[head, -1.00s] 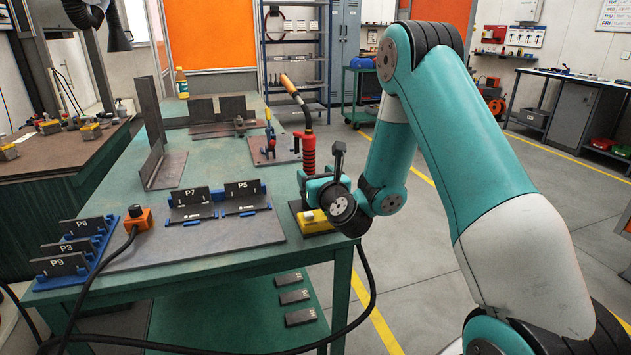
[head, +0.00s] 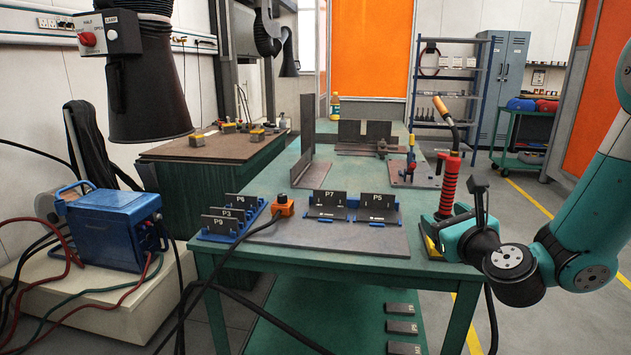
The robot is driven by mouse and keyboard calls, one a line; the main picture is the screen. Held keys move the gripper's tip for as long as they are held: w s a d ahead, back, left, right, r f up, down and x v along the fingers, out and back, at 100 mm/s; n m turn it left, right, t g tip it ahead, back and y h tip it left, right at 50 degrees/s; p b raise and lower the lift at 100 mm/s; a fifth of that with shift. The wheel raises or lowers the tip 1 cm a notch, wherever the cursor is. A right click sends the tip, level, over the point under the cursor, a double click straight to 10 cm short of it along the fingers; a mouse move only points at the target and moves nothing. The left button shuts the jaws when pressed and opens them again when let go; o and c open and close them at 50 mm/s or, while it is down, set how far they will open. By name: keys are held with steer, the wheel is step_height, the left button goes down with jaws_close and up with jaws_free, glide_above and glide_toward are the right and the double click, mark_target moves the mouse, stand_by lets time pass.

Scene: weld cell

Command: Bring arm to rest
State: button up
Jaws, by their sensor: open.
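My gripper (head: 441,226) is at the right front corner of the green table (head: 230,258), low beside the welding torch. Its teal body and black wrist show, but the fingers are mostly hidden. My arm comes in from the right edge.
Plates P7 (head: 324,204) and P5 (head: 377,208) stand in blue holders. A blue rack (head: 245,222) holds P6, P3 and P9. A black hood (head: 145,85) hangs at left above a blue welder (head: 108,228).

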steer(key=s+a+r+n+g+y, duration=0.1)
steer(key=s+a+n+g+y, duration=0.4)
steer(key=a+n, duration=0.45)
steer(key=s+a+r+n+g+y, duration=0.3)
steer(key=s+a+n, duration=0.4)
steer(key=n, duration=0.6)
steer(key=s+d+f+n+g+h, duration=0.1)
steer(key=s+n+g+h, duration=0.1)
steer(key=s+n+g, duration=0.5)
steer(key=s+d+f+n+g+h, duration=0.1)
steer(key=s+d+n+g+h, duration=0.15)
steer(key=s+n, duration=0.75)
step_height(320, 180, up, 16)
steer(key=s+p, duration=0.1)
steer(key=p, duration=1.5)
steer(key=shift+s, duration=0.2)
steer(key=shift+a+f+m+h, duration=0.1)
steer(key=shift+f+m+h, duration=0.05)
steer(key=shift+m+h, duration=0.1)
